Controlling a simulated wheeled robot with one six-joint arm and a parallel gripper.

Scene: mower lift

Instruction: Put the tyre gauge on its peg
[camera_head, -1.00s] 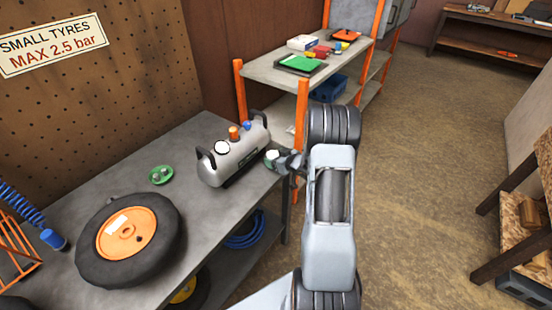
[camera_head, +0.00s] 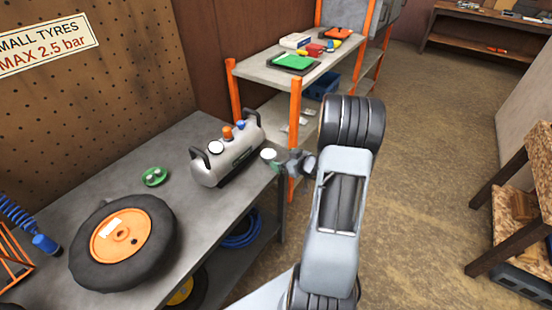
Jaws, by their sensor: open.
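A small round gauge with a pale face and green rim (camera_head: 268,155), which looks like the tyre gauge, shows at the right end of the workbench, right of the grey air tank. My gripper (camera_head: 284,162) is open, right at the gauge's right side. The fingers are small and dark here, and I cannot tell whether they touch the gauge or whether it rests on the bench. The brown pegboard (camera_head: 90,100) stands at the back left. I cannot make out the gauge's peg.
The workbench (camera_head: 110,163) bears the grey air tank (camera_head: 237,163), a green dish (camera_head: 155,177) with small metal parts and a wheel with an orange hub (camera_head: 122,243). An orange-posted shelf (camera_head: 265,74) stands behind. Open floor (camera_head: 430,130) lies to the right.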

